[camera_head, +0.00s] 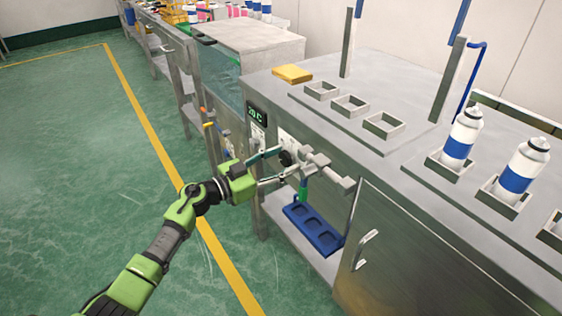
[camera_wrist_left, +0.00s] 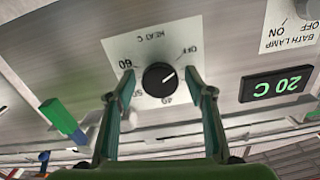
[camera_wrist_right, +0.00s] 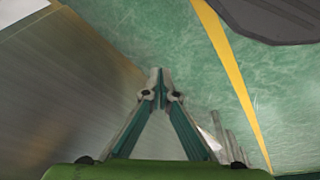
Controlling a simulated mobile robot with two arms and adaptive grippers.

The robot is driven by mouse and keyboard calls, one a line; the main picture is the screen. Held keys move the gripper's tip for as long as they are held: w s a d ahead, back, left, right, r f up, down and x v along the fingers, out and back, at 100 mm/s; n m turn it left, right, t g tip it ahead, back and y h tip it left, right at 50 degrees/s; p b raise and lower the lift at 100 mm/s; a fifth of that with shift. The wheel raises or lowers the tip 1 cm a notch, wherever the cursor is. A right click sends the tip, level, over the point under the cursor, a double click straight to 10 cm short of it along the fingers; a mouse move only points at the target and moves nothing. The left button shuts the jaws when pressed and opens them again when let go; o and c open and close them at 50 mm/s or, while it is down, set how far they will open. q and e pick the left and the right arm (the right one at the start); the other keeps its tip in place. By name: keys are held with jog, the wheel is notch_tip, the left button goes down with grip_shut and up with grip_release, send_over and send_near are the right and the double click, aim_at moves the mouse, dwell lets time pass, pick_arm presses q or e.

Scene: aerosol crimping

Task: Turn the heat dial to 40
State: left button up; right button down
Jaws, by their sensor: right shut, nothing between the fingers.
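The black heat dial (camera_wrist_left: 158,78) sits on a white plate (camera_wrist_left: 140,45) marked HEAT C, seen upside down in the left wrist view. Its white pointer line aims right and slightly up, on the side of OFF, away from the 40 mark below the knob. The display (camera_wrist_left: 276,84) beside it reads 20 C. My left gripper (camera_wrist_left: 161,74) is open, one finger on each side of the dial with gaps to it; the right finger covers part of the scale. The dial (camera_head: 286,158) also shows in the head view. My right gripper (camera_wrist_right: 160,82) is shut and empty.
A bath lamp switch plate (camera_wrist_left: 290,22) is near the display. A green-handled valve (camera_wrist_left: 62,120) sticks out on the other side. A blue tray (camera_head: 312,228) lies on the shelf below. White-blue cans (camera_head: 516,175) stand on the bench. The floor (camera_wrist_right: 110,25) shows beyond my right gripper.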

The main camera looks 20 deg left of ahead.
pick_arm(q)
jog(key=c, duration=1)
